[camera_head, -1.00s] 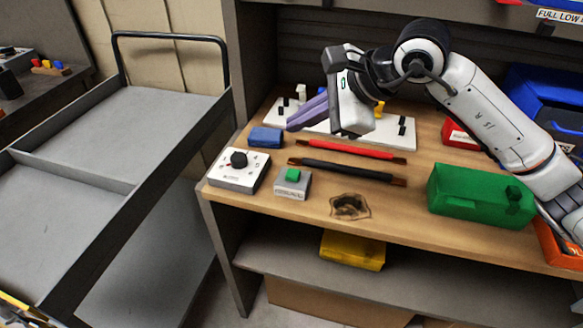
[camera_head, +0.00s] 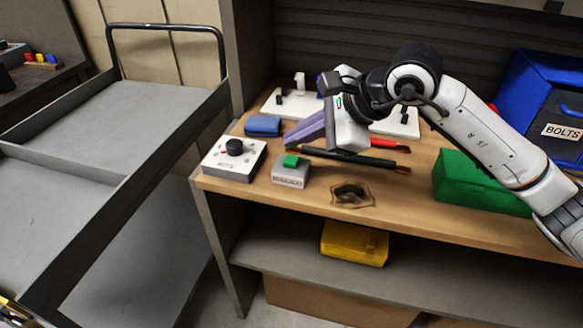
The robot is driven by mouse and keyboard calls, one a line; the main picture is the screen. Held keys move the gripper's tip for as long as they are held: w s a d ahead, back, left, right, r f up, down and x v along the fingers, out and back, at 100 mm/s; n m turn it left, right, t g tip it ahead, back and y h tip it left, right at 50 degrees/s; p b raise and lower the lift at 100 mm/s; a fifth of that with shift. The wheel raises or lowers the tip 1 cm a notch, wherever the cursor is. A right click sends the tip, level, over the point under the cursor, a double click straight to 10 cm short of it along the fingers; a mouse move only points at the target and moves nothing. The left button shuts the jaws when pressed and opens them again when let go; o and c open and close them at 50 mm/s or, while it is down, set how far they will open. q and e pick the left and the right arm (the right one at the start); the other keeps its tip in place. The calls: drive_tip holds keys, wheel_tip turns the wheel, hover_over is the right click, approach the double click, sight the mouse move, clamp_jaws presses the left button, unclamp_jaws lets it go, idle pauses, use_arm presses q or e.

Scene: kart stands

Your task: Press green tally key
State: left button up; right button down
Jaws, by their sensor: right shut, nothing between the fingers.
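The tally key is a small grey box (camera_head: 291,176) with a green key (camera_head: 291,161) on top, near the front left of the wooden bench. My right gripper (camera_head: 287,139) has long purple fingers that are shut with nothing between them. Its arm comes in from the right, and the fingers point left and down. In the picture the fingertips are just above and behind the green key, apart from it. The height gap is hard to judge. My left gripper is not in view.
A white box with a black knob (camera_head: 235,147) stands left of the tally key, and a blue block (camera_head: 263,126) behind it. Black and red rods lie behind, partly under my gripper. A green box (camera_head: 480,183) stands at right. The bench (camera_head: 310,198) has a dark stain.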

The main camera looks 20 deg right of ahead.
sight(297, 161)
drive_tip(key=shift+f, duration=0.7)
use_arm(q)
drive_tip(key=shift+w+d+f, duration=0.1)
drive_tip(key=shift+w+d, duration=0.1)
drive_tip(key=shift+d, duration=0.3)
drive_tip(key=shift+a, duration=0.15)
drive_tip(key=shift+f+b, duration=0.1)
drive_tip(key=shift+b, duration=0.2)
use_arm(e)
drive_tip(key=shift+f, duration=0.1)
idle(0.4)
use_arm(q)
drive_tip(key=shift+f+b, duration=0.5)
drive_tip(key=shift+b, duration=0.05)
use_arm(e)
drive_tip(key=shift+f, duration=0.4)
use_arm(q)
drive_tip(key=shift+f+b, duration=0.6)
use_arm(e)
drive_tip(key=shift+f, duration=0.55)
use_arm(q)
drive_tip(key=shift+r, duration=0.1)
use_arm(e)
drive_tip(key=shift+r, duration=0.15)
use_arm(q)
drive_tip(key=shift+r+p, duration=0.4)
drive_tip(key=shift+p, duration=0.15)
use_arm(e)
drive_tip(key=shift+r, duration=0.8)
